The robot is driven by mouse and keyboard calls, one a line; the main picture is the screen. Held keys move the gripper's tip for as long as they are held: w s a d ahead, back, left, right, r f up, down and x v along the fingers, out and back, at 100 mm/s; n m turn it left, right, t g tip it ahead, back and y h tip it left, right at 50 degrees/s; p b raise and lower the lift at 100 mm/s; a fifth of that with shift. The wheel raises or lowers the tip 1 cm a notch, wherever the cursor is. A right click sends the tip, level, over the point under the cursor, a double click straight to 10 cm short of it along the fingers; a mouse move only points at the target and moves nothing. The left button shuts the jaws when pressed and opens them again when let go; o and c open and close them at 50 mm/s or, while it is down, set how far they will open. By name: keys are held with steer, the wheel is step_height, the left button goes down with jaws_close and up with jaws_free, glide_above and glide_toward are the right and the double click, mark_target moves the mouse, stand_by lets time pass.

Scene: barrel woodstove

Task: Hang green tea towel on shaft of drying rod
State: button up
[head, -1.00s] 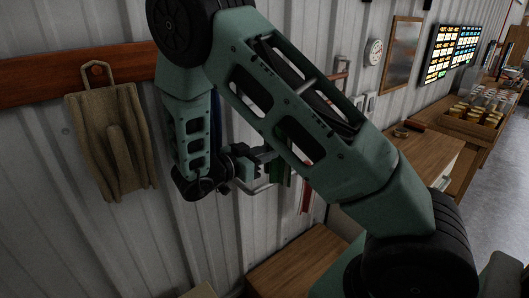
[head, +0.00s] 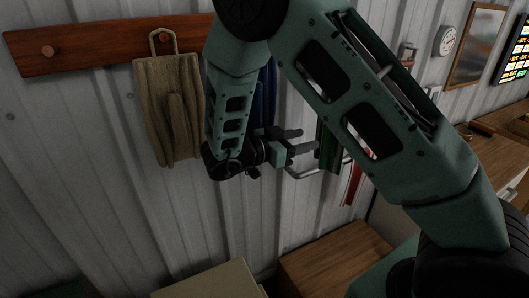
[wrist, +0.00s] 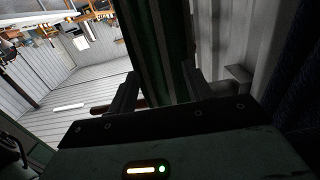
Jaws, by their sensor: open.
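The green tea towel (head: 328,147) hangs near the wall, just right of my gripper (head: 298,142) in the head view. My gripper is open, with its fingers pointing at the towel. In the wrist view the towel (wrist: 150,45) is a dark green striped cloth running down between the open fingers of my gripper (wrist: 162,88). I cannot tell whether the fingers touch it. The towel's top is hidden behind my arm.
A blue cloth (head: 264,95) hangs behind my arm. A red and white cloth (head: 350,185) hangs right of the towel. Wooden boxes (head: 335,257) stand below. A wooden bench is at right.

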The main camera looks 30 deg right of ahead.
steer(key=a+b, duration=0.3)
steer(key=a, duration=0.9)
steer(key=shift+w+a+r, duration=0.2)
steer(key=shift+w+r, duration=0.1)
steer(key=shift+w, duration=0.05)
